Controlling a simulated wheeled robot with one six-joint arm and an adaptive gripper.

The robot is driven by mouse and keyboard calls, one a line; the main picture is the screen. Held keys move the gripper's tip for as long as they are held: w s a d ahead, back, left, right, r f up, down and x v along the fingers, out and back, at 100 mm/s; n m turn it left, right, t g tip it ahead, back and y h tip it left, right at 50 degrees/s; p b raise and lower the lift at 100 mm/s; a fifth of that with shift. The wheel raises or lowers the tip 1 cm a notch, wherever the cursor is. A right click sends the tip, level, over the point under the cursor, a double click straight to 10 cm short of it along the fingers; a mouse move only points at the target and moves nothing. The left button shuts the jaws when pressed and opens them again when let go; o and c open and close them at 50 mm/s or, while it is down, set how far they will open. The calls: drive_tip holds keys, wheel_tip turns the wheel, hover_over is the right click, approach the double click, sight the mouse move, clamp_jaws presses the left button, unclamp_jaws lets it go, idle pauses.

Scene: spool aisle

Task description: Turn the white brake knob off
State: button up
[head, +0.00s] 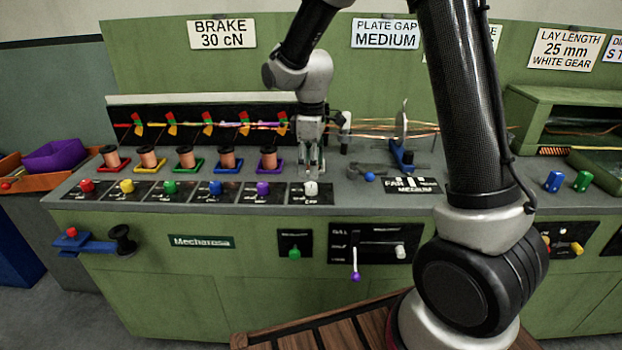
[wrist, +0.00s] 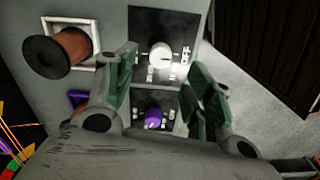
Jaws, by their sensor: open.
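The white brake knob (head: 311,188) is at the right end of the row of knobs on the bench top, on a small black plate. In the wrist view the white knob (wrist: 160,54) sits on its black plate, ahead of and between the fingers, with small white marks around it. My gripper (head: 312,170) is above the knob, pointing down. In the wrist view my gripper (wrist: 160,75) is open, with a finger on each side and nothing between them. I cannot tell the exact height gap to the knob.
The purple knob (head: 263,189) is left of the white one and shows near the gripper's base in the wrist view (wrist: 153,117). Copper spools (head: 228,160) stand behind the knobs. A blue ball-ended lever (head: 370,177) is to the right. A purple-tipped lever (head: 355,275) is on the front panel.

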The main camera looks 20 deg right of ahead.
sight(311, 184)
wheel_tip(311, 184, up, 6)
drive_tip(key=shift+f, duration=0.2)
drive_tip(key=s+d+r+m+t, duration=0.1)
drive_tip(key=s+d+r+m, duration=0.2)
drive_tip(key=s, duration=0.6)
drive_tip(key=s+d+r+m+t, duration=0.2)
drive_tip(key=s+d+r+m, duration=0.2)
drive_tip(key=s+d, duration=0.3)
drive_tip(key=s+d+r+m+t, duration=0.1)
drive_tip(key=s+d+r+m, duration=0.2)
drive_tip(key=s, duration=0.7)
drive_tip(key=shift+s+d+r+m, duration=0.3)
drive_tip(key=shift+d+m, duration=0.6)
drive_tip(key=shift+m, duration=0.3)
